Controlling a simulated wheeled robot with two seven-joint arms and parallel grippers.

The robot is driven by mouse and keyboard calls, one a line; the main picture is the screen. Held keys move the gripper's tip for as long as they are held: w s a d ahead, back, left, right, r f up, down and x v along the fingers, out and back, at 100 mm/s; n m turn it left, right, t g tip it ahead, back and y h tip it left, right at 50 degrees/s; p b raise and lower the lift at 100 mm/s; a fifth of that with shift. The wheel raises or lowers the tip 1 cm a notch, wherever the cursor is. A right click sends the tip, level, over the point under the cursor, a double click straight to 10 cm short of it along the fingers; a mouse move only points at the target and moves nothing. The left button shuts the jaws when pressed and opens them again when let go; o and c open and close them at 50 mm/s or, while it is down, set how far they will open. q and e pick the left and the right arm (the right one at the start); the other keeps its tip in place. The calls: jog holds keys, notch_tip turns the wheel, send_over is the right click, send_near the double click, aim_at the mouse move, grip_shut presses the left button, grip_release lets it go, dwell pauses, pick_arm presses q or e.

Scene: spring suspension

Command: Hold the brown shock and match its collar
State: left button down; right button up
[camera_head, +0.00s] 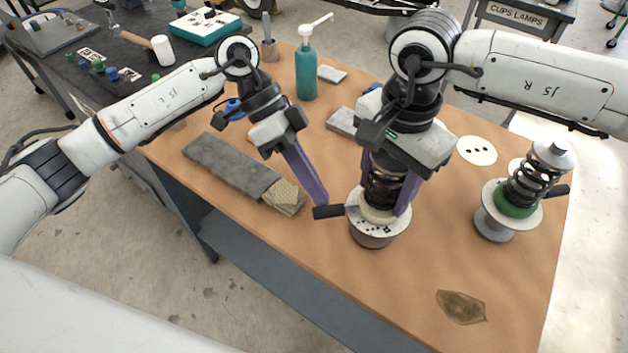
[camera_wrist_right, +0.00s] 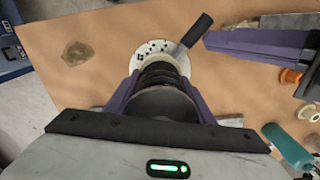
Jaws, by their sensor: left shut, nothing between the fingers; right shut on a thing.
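The dark brown shock (camera_head: 385,190) stands upright on a round stand with a white dotted plate (camera_head: 399,224), a brownish base and a cream collar (camera_head: 374,213) at the shock's foot. My right gripper (camera_head: 385,205) is shut around the shock from above, a purple finger on either side; the shock also shows in the right wrist view (camera_wrist_right: 160,74). A black lever handle (camera_head: 328,211) sticks out left from the stand. My left gripper (camera_head: 320,199) is shut and empty, its tips just above or beside the handle's end; whether they touch it I cannot tell.
A second shock with a black spring (camera_head: 535,178) stands on a stand with a green collar (camera_head: 514,200) at the right. A brown patch (camera_head: 461,307) lies near the front edge.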

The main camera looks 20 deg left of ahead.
pick_arm(q)
jog(key=shift+s, duration=0.1)
pick_arm(e)
jog(key=shift+r, duration=0.1)
pick_arm(q)
jog(key=s+d, duration=0.6)
jog(key=s, duration=0.2)
jog(key=shift+s+d, duration=0.3)
jog(key=shift+s, duration=0.05)
dwell(0.8)
dwell(0.3)
jog(key=s+a+r, duration=0.3)
jog(key=a+r, duration=0.4)
jog(key=a, duration=0.2)
jog(key=shift+s, duration=0.4)
